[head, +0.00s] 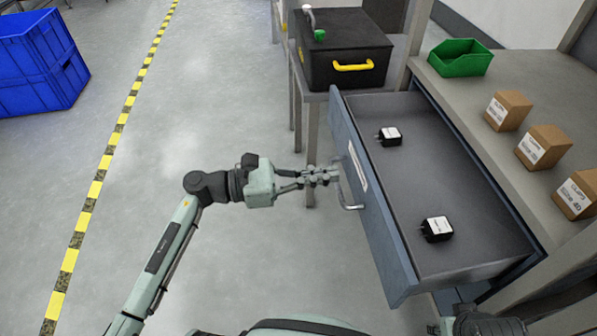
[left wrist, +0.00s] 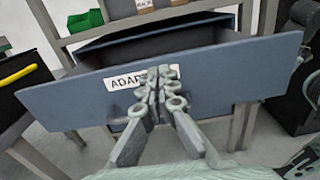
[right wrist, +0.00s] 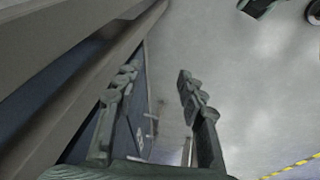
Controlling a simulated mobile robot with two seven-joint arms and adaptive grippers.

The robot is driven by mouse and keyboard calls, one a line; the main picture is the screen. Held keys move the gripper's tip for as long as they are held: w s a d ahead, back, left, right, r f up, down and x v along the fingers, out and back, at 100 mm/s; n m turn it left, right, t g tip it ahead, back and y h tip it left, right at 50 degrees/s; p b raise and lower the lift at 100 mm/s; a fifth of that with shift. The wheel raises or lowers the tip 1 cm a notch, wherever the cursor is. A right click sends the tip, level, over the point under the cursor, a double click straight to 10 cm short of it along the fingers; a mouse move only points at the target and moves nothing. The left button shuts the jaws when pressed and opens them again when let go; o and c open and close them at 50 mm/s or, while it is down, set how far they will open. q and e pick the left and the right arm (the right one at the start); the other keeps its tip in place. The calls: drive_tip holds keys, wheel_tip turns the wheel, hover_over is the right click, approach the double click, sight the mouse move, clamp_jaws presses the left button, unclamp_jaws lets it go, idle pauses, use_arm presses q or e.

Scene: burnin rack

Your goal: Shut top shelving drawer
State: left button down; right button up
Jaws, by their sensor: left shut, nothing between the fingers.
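The top drawer (head: 428,180) of the shelving stands pulled far out, its blue-grey front facing left in the head view. Its curved metal handle (head: 350,203) sticks out from the front. My left gripper (head: 322,177) is shut and empty at the front, beside the handle; I cannot tell if it touches. In the left wrist view the shut fingers (left wrist: 160,82) cover part of the "ADAP…" label on the drawer front (left wrist: 230,82). My right gripper (right wrist: 155,85) is open and empty, beside the shelving; the head view shows only part of that arm at the bottom right.
Two black adapters (head: 389,136) (head: 437,229) lie in the drawer. A green bin (head: 460,58) and cardboard boxes (head: 543,147) stand on the shelf above. A black case (head: 343,50) with a yellow handle sits on a stand beyond the drawer.

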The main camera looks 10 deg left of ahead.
sight(365, 171)
use_arm(q)
drive_tip(key=shift+p+x, duration=0.35)
drive_tip(key=shift+x, duration=2.05)
use_arm(e)
drive_tip(key=shift+s+x, duration=0.2)
drive_tip(key=shift+x, duration=0.9)
drive_tip(key=shift+a+f, duration=0.1)
drive_tip(key=shift+a, duration=0.05)
